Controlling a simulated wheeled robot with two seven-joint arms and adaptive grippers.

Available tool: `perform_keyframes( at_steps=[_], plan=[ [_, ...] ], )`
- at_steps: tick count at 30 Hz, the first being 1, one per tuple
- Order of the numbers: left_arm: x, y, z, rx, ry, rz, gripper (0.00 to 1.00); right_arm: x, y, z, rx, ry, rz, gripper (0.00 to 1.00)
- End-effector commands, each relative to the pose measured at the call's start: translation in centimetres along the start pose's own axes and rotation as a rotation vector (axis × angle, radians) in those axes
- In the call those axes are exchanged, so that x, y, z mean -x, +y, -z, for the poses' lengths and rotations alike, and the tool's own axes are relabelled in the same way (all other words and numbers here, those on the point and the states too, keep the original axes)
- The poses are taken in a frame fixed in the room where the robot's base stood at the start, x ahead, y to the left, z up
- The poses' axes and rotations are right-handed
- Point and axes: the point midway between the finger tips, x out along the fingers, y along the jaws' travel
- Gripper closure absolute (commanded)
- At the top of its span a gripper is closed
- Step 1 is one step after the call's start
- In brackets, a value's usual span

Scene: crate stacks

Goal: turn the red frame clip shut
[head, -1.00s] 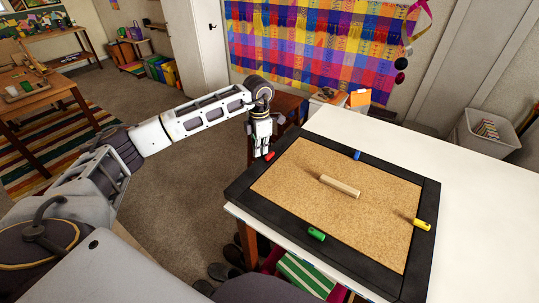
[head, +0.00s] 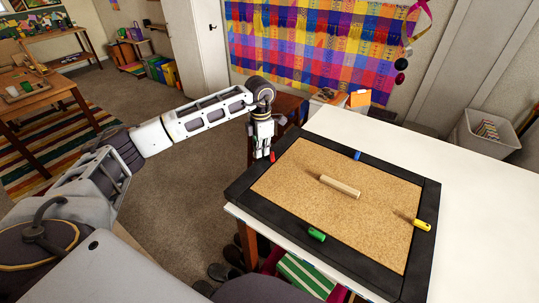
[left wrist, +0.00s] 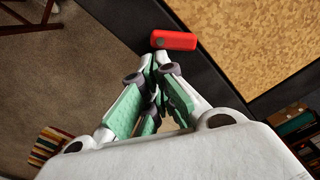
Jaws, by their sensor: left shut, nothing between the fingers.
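The red frame clip (head: 272,157) sits on the left side of the black frame (head: 250,186) around the cork board (head: 300,200). In the left wrist view the red clip (left wrist: 175,40) lies across the black border, its right end at about the cork's edge. My left gripper (head: 264,156) points down beside the clip, on its outer side. Its fingers (left wrist: 166,62) are shut and empty, with the tips close to the clip; I cannot tell whether they touch. My right gripper is not in view.
A wooden bar (head: 339,187) rests on the cork. A blue clip (head: 357,155), a yellow clip (head: 422,224) and a green clip (head: 316,234) sit on the other sides of the frame. The white table (head: 470,190) is clear to the right.

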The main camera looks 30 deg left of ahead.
Motion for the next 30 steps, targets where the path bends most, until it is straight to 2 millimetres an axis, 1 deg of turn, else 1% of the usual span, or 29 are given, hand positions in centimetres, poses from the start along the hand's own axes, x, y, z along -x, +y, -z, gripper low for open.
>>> perform_keyframes(
  at_steps=[30],
  plan=[
    [0.02, -0.85, -0.46, -0.001, -0.003, 0.001, 1.0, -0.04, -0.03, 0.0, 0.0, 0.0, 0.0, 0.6]
  ],
)
